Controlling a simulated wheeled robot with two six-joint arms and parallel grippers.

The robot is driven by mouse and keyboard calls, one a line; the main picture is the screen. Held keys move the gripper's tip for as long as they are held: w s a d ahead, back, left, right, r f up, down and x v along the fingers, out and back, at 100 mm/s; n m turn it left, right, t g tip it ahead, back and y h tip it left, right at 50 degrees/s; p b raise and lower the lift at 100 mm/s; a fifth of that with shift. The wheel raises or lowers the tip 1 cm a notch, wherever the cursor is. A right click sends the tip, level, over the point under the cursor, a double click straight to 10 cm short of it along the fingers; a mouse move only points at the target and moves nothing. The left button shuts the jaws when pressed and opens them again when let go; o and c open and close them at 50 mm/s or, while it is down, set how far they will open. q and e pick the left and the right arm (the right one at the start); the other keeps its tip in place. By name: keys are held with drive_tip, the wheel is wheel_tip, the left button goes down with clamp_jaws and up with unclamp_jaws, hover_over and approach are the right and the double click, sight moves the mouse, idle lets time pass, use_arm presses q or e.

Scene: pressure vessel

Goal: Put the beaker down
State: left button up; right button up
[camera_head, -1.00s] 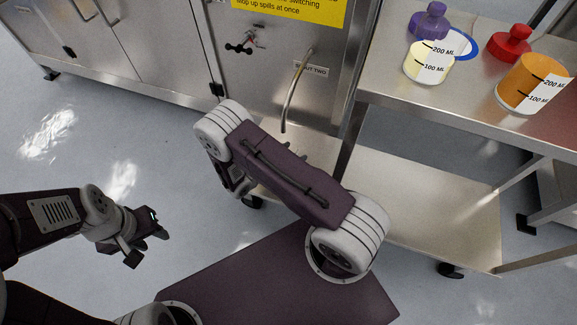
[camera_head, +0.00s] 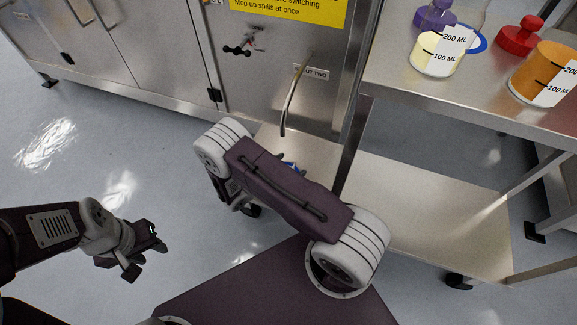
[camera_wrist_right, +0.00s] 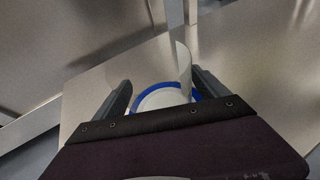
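The beaker (camera_wrist_right: 184,68) is clear, with a blue ring at its base and a white label strip. In the right wrist view it stands between the two fingers of my right gripper (camera_wrist_right: 160,88), which appear to press on its sides. In the head view, my right arm hides most of that gripper, and only a bit of blue (camera_head: 291,167) shows past it, over the corner of the cart's lower shelf (camera_head: 425,215). I cannot tell whether the beaker touches a surface. My left gripper (camera_head: 145,250) is empty over the floor, its fingers apart.
The cart's upper shelf (camera_head: 395,60) carries a yellow-filled beaker (camera_head: 425,57), an orange-filled beaker (camera_head: 535,72), a purple stopper (camera_head: 435,18), a red stopper (camera_head: 520,38) and a clear vessel with a blue ring (camera_head: 478,42). A bent pipe (camera_head: 291,95) sticks out from the steel cabinet.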

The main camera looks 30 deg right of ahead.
drive_tip(key=shift+r, duration=0.2)
drive_tip(key=p+v, duration=0.6)
drive_tip(key=v, duration=0.5)
drive_tip(key=shift+a+r, duration=0.25)
drive_tip(key=shift+r, duration=0.05)
drive_tip(key=shift+s+a, duration=0.15)
drive_tip(key=shift+a, duration=0.05)
